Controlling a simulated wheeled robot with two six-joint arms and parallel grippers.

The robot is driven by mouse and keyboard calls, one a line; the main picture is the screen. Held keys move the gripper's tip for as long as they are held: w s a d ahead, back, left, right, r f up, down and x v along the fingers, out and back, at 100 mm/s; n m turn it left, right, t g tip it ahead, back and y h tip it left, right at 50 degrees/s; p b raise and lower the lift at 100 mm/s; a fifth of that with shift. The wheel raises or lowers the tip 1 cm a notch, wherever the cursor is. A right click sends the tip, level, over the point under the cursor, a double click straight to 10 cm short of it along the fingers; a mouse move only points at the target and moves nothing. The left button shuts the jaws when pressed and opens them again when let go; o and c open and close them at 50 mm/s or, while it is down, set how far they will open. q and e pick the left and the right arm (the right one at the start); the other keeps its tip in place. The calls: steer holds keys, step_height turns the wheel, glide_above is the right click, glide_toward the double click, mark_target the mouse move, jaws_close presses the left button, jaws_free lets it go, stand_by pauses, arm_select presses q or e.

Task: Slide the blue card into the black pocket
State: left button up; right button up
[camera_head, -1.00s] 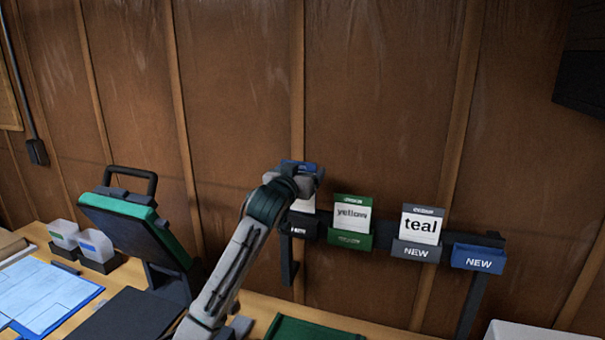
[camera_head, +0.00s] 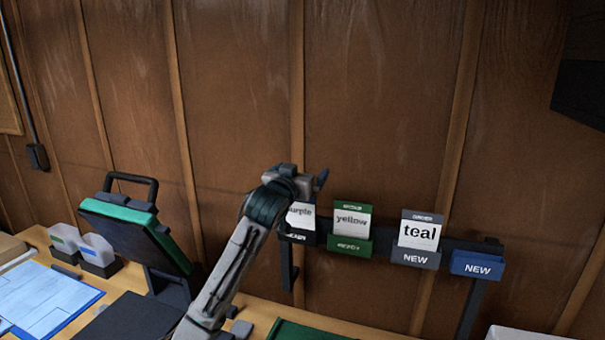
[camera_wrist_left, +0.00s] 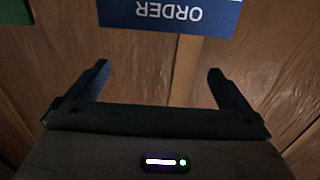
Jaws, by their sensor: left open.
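The blue card, with a white face reading "purple" (camera_head: 301,214), stands upright and appears to sit in the black pocket (camera_head: 298,238) at the left end of the wall rail. My left gripper (camera_head: 310,179) is in front of its upper part and hides its blue header in the head view. In the left wrist view the blue header (camera_wrist_left: 168,14) shows upside down with the word "ORDER". The open, empty left gripper (camera_wrist_left: 158,78) shows there with its fingers apart and the header beyond them. My right gripper is not in view.
To the right on the rail are a green pocket (camera_head: 350,246) with a "yellow" card, a grey pocket (camera_head: 416,258) with a "teal" card, and an empty blue pocket (camera_head: 477,264). A green-and-black device (camera_head: 140,230) stands on the bench left of my arm.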

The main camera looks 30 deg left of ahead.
arm_select(q)
steer(key=b+v, duration=0.4)
steer(key=v, duration=0.6)
steer(key=shift+d, duration=0.2)
steer(key=shift+s, duration=0.1)
